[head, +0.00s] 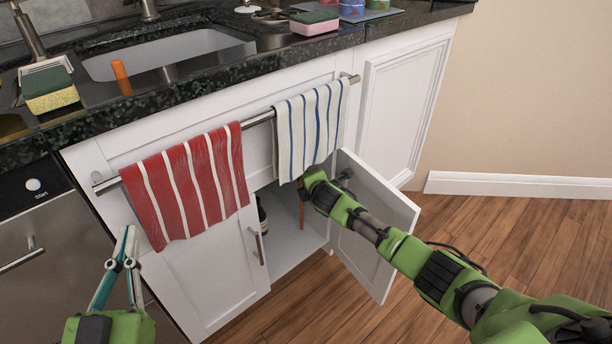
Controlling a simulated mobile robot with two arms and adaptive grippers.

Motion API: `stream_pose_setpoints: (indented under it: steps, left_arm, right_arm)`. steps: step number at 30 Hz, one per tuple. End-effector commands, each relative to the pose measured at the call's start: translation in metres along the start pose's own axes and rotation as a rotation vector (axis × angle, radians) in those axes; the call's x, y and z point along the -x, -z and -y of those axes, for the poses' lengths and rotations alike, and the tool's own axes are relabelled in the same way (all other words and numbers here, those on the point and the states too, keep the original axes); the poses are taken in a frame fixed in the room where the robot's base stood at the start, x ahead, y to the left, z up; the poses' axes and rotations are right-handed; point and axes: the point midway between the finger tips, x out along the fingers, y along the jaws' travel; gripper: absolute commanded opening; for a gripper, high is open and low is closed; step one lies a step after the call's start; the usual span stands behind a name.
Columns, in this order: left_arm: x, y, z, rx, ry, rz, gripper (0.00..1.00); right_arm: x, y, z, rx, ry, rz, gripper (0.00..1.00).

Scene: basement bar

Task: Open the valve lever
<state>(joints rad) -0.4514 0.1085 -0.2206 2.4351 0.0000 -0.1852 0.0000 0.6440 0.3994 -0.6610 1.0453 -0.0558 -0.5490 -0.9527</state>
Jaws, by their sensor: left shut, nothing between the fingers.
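No valve lever can be made out. The open sink cabinet (292,252) shows only part of its inside, and the white-and-blue striped towel (310,125) and my right arm cover the rest. A thin orange-brown upright piece (301,213) shows inside, close to my right wrist. My right arm reaches in from the lower right, and its end goes into the cabinet under the towel, so its gripper is hidden. My left gripper (128,240) is shut and empty at the lower left, in front of the cabinet front, near the red striped towel (188,185).
The right cabinet door (375,225) stands open beside my right arm. The left door (205,280) is closed. A towel bar (258,119) crosses the front. A dark bottle (262,215) stands inside. The wood floor (530,235) at right is clear.

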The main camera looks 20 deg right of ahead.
Motion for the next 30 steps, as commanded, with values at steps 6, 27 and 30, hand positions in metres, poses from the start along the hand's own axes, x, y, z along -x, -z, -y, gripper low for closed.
stream_pose_setpoints:
  steps: [6, 27, 30]
  left_arm:
    - [0.012, -0.052, 0.007, -0.006, 0.014, 0.263, 0.0]
    - [0.041, -0.105, 0.014, -0.009, 0.03, 0.528, 0.0]
    - [0.041, -0.105, 0.014, -0.009, 0.03, 0.527, 0.0]
  right_arm:
    - [0.001, 0.0, -0.004, 0.011, 0.027, -0.001, 0.0]
    - [0.0, 0.001, -0.004, 0.022, 0.051, -0.001, 0.0]
    - [0.0, 0.001, -0.005, 0.022, 0.051, -0.001, 0.0]
